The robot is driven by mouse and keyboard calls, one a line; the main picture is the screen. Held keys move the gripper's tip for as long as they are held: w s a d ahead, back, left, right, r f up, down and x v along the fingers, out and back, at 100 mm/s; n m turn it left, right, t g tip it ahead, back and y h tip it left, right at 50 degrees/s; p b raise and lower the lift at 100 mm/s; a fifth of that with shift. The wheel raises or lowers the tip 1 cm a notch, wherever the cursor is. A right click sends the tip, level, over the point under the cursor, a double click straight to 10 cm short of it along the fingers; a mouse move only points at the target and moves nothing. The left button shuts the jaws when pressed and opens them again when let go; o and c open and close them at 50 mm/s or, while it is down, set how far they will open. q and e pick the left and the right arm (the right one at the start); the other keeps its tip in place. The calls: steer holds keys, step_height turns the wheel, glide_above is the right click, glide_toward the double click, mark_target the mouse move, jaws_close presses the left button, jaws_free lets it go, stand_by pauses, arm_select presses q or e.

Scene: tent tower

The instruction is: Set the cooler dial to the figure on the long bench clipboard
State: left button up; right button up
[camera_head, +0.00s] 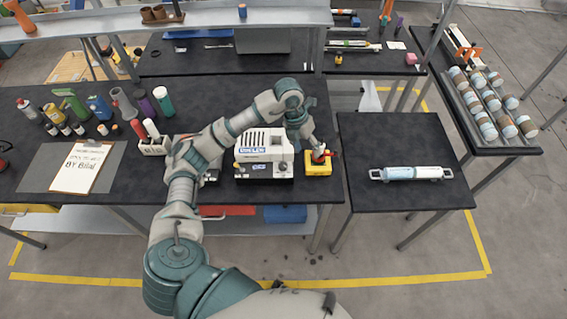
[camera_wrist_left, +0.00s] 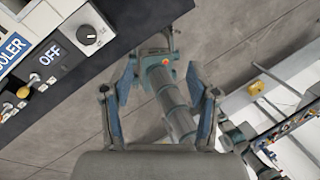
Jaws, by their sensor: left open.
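The clipboard (camera_head: 85,167) lies on the left of the long bench with a written sheet. I make out "BY Bilal" on it, but the rest is too small to read. The white cooler (camera_head: 264,146) stands near the bench's right end. The left wrist view shows its panel with a "COOLER" label, a display (camera_wrist_left: 47,55) reading "OFF", and a round dark dial (camera_wrist_left: 89,35) with a white pointer mark. My left gripper (camera_wrist_left: 162,72) is open and empty, off to the right of the dial and apart from it. My right gripper is not in view.
A yellow box with a red top (camera_head: 318,166) stands right of the cooler, close to my left gripper. Bottles and cans (camera_head: 75,105) crowd the bench's left. A side table (camera_head: 400,140) holds a blue-and-white cylinder (camera_head: 413,173). Open floor lies in front.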

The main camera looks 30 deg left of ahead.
arm_select(q)
steer(key=a+r+n+y, duration=0.2)
steer(key=a+y, duration=0.1)
steer(key=a, duration=0.6)
steer(key=p, duration=0.2)
glide_toward(283, 165)
step_height(283, 165, down, 9)
steer(key=shift+w+f, duration=0.1)
steer(key=shift+w, duration=0.05)
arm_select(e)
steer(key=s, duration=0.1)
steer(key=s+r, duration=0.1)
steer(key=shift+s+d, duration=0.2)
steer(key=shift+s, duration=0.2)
arm_select(q)
jaws_close()
